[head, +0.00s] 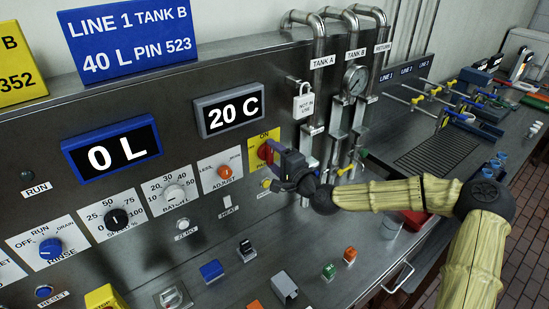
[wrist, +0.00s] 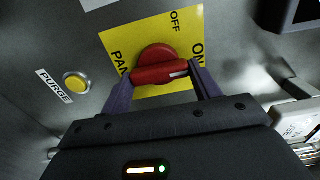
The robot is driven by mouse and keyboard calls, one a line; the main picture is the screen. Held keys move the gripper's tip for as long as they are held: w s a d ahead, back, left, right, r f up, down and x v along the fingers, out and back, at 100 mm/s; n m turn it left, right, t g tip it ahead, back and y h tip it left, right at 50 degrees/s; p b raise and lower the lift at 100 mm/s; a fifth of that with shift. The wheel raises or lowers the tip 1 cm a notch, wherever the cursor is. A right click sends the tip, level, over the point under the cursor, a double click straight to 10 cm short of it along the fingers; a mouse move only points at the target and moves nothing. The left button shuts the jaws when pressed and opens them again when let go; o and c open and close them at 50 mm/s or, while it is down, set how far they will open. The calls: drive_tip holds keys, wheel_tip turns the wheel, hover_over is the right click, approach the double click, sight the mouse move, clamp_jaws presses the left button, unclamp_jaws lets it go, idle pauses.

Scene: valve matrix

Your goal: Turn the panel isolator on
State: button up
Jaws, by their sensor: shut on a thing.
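The panel isolator is a red rotary knob (wrist: 158,72) with a raised bar handle on a yellow plate (wrist: 125,45) marked OFF, ON and PAN…. In the wrist view the white pointer mark on the bar lies at its right end, facing the ON side, away from OFF at the top. My gripper (wrist: 160,82) is shut on the bar, one dark finger at each end. In the head view, the red knob (head: 264,152) is partly hidden by my gripper (head: 272,151), with ON readable above it.
A yellow PURGE button (wrist: 76,82) sits left of the plate in the wrist view. A padlock tagged NOT IN USE (head: 304,104) and pipes with a gauge (head: 356,79) stand to the right. The ADJUST knob (head: 224,172) is to the left.

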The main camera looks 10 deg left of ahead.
drive_tip(key=shift+f, duration=0.1)
drive_tip(key=o, duration=1)
drive_tip(key=shift+d, duration=0.1)
drive_tip(key=b+v, duration=0.3)
drive_tip(key=v, duration=1.4)
drive_tip(key=shift+s+d+b, duration=0.1)
drive_tip(key=shift+s+b, duration=0.05)
drive_tip(key=shift+b, duration=0.25)
